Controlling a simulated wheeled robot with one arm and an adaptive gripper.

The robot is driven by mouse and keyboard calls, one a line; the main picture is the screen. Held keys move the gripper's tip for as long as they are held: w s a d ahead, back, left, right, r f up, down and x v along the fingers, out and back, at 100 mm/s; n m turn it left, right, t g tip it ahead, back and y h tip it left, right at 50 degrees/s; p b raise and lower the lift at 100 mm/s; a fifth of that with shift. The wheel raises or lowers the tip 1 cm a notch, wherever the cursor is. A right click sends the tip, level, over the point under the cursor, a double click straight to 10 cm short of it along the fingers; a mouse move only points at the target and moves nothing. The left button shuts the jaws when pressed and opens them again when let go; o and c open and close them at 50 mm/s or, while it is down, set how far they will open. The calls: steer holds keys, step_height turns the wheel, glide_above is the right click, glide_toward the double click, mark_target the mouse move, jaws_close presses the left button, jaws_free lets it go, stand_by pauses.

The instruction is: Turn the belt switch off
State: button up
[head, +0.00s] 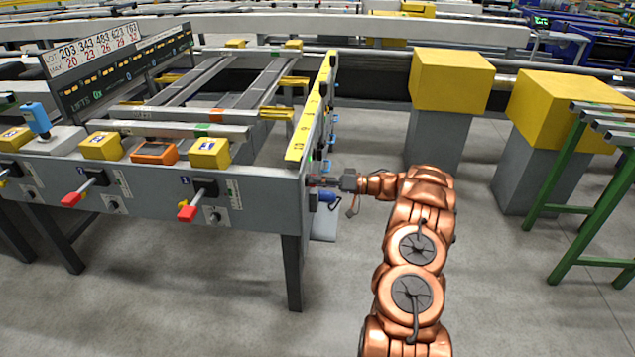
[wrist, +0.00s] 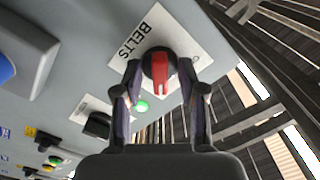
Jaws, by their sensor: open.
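The belt switch (wrist: 159,66) shows in the wrist view as a red handle on a round black base. It sits on a white label reading BELTS (wrist: 133,40), fixed to a grey panel (wrist: 90,55). The handle points toward the bottom of the picture. My gripper (wrist: 161,82) is open, with one finger on each side of the handle; I cannot tell whether either touches it. In the head view my gripper (head: 330,183) is at the right end face of the table, and the switch is hidden there.
A lit green lamp (wrist: 141,107) and a black knob (wrist: 98,125) are on the panel near the switch. The table's front (head: 150,185) carries red-handled levers (head: 188,213). Yellow-topped blocks (head: 450,80) stand at right, with a green-legged stand (head: 572,165).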

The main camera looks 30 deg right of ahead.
jaws_close()
stand_by(0.3)
steer(key=shift+n, duration=0.3)
steer(key=shift+n+b, duration=4.5)
steer(key=shift+n, duration=4.1)
